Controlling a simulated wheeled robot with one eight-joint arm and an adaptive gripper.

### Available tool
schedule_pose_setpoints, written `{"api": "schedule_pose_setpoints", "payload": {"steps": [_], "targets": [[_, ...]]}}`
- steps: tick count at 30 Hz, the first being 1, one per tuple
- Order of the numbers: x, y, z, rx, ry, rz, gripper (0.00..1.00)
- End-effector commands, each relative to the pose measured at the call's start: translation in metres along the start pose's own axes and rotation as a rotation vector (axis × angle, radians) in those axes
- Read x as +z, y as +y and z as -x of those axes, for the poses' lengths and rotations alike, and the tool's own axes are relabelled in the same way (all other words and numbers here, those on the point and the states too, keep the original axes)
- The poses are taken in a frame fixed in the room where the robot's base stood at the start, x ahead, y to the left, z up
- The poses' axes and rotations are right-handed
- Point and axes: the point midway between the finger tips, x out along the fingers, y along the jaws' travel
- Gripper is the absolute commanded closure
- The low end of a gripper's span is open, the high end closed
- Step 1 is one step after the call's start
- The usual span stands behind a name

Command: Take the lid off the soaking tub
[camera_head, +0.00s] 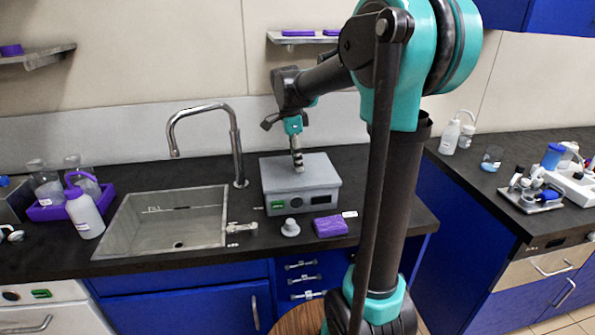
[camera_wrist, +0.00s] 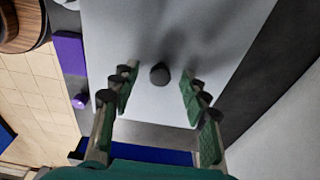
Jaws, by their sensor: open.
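A small dark round knob (camera_wrist: 159,73) stands up from the lid. My gripper (camera_head: 298,166) is above the lid, pointing down. In the wrist view my gripper's fingers (camera_wrist: 158,80) are spread on either side of the knob, with gaps on both sides. The knob cannot be made out in the head view.
A purple block (camera_head: 330,226) and a small grey round piece (camera_head: 290,228) lie in front of the tub. The sink (camera_head: 170,222) and its tall tap (camera_head: 237,150) are to the left. A shelf (camera_head: 300,38) hangs on the wall above.

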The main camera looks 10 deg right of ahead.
Motion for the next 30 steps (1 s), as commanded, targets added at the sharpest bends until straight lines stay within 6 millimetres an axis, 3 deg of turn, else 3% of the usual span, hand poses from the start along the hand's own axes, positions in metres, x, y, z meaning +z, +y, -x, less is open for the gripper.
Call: {"api": "schedule_pose_setpoints", "payload": {"steps": [6,17,30], "targets": [[0.0000,-0.0002,-0.0007,0.000,0.000,0.000,0.54],[0.0000,-0.0002,-0.0005,0.000,0.000,0.000,0.99],[-0.0002,-0.0002,0.0011,0.000,0.000,0.000,1.00]]}}
